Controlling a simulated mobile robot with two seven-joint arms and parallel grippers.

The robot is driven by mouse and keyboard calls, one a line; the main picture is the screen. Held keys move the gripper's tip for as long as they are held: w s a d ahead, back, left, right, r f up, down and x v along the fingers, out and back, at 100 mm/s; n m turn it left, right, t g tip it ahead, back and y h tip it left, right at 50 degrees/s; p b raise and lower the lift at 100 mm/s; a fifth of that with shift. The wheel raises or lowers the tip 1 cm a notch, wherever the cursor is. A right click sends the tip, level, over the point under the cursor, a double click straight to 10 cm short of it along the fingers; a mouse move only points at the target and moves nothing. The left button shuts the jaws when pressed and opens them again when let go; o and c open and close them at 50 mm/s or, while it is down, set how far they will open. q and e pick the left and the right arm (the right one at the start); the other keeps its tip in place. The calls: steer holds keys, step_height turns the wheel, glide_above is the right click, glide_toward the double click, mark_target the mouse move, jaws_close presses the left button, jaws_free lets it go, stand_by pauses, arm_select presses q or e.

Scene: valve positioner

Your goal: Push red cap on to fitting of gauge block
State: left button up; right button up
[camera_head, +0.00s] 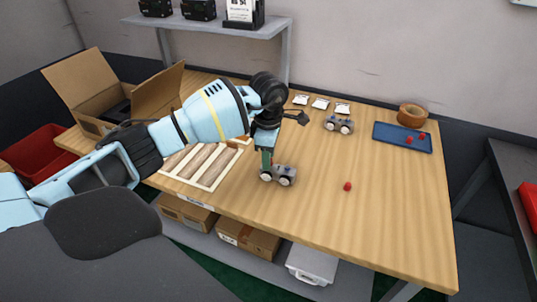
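A small grey gauge block (286,174) with round gauge faces sits on the wooden table near its front edge. My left gripper (266,163) points down at the left part of this block; whether its fingers touch or grip it is too small to tell. A red cap (347,186) lies alone on the table to the right of the block. More red caps (409,140) lie in a blue tray (388,143) at the back right. A second gauge block (338,124) stands farther back. The fitting cannot be made out. My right gripper is not in view.
A wooden slatted tray (178,164) lies left of the near block, partly behind my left arm. Three small white packets (320,103) and a brown round container (412,114) are at the back. An open cardboard box (90,82) stands at left. The table's right front is clear.

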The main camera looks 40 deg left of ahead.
arm_select(q)
step_height(320, 180, up, 8)
steer(key=shift+f, duration=0.15)
stand_by(0.6)
